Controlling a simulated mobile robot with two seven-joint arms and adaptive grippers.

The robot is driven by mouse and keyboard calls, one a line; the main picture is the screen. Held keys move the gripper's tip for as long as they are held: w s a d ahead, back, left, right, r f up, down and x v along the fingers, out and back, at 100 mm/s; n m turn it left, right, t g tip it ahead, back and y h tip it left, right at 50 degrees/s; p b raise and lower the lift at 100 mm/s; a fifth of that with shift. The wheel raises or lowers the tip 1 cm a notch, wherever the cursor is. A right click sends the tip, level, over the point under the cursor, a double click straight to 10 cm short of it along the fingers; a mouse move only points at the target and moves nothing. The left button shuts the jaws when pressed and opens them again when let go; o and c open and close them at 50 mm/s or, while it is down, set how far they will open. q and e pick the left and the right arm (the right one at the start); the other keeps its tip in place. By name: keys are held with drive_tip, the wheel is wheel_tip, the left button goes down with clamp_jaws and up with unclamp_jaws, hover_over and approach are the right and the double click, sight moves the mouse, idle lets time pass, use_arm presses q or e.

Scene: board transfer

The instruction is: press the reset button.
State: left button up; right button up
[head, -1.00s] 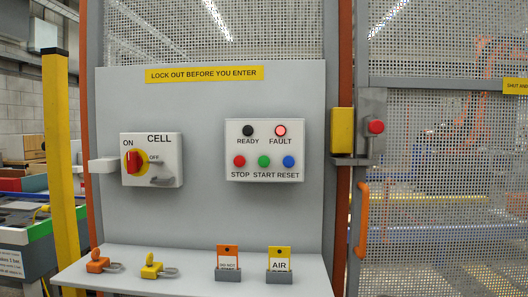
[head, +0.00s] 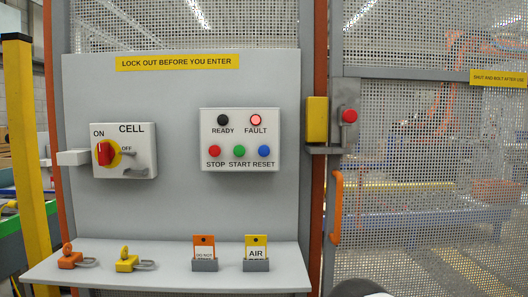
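The blue RESET button (head: 264,151) is at the lower right of the white control box (head: 240,181) on the grey panel. The green START button (head: 239,151) and red STOP button (head: 214,151) are to its left. Above them the FAULT lamp (head: 255,120) glows red and the READY lamp (head: 223,120) is dark. Neither gripper can be made out. A dark rounded shape with a light part, probably of my own arm, shows at the bottom edge right of centre.
A red and yellow CELL switch (head: 105,153) is left of the box. Orange (head: 70,260) and yellow (head: 127,263) padlocks and two tags in holders stand on the shelf (head: 165,280) below. A mesh door with an orange handle (head: 337,207) is at right. The space before the box is clear.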

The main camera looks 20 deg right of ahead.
clamp_jaws()
drive_tip(key=shift+a, duration=0.1)
idle(1.0)
